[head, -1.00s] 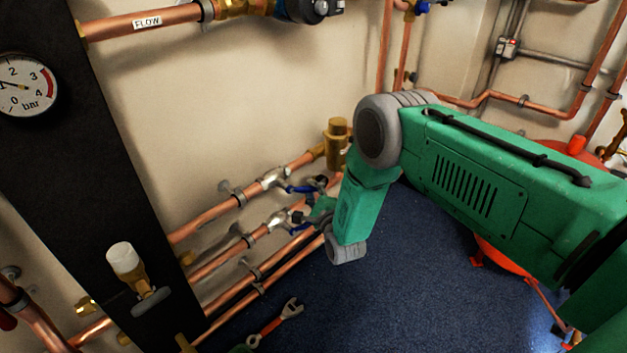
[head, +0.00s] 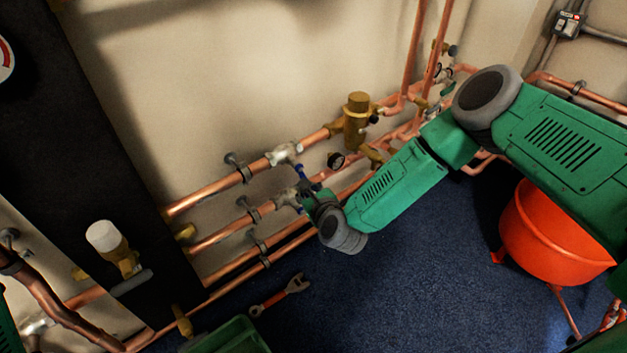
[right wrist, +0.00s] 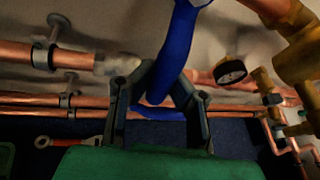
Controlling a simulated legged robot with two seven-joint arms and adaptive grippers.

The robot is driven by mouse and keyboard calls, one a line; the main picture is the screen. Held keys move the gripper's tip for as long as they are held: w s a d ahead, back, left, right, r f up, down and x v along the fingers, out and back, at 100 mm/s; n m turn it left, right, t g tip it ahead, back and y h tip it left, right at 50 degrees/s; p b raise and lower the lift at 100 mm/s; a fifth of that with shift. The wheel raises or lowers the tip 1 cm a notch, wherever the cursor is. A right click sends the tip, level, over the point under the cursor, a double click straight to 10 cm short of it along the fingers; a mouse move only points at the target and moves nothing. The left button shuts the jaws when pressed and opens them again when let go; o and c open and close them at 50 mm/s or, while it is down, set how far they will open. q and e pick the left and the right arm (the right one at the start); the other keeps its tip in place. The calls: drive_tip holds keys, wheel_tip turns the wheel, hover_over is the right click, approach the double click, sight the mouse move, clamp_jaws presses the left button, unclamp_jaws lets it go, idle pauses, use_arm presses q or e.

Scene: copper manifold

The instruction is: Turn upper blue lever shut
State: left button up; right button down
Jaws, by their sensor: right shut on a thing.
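The upper blue lever (head: 299,171) hangs from the silver valve (head: 285,153) on the upper copper pipe, pointing down and away across it. In the right wrist view the lever (right wrist: 180,45) is a thick blue bar running down from the top. My right gripper (right wrist: 165,78) is shut on the lever's lower part, one finger on each side. In the head view this gripper (head: 309,187) is small and partly hidden by my wrist. The lower valve (head: 287,198) is just below; its blue lever (right wrist: 160,113) shows behind my fingers. My left gripper is not in view.
A brass fitting (head: 356,118) and a black gauge (head: 336,160) stand right of the valves. Pipe clamps (head: 238,166) hold the pipes to the wall.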

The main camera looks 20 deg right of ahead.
drive_tip(key=shift+a+r+m, duration=0.15)
drive_tip(key=shift+a+m, duration=0.15)
drive_tip(key=shift+a, duration=0.15)
drive_tip(key=shift+s+a+m+g+y+b, duration=0.1)
drive_tip(key=shift+a+m+g+y+b, duration=0.15)
drive_tip(key=shift+m+y+b, duration=0.35)
drive_tip(key=shift+s+a, duration=0.1)
drive_tip(key=shift+a, duration=0.15)
drive_tip(key=c, duration=1.5)
unclamp_jaws()
drive_tip(key=shift+c, duration=0.2)
drive_tip(key=shift+o, duration=0.4)
drive_tip(key=shift+s+r, duration=0.1)
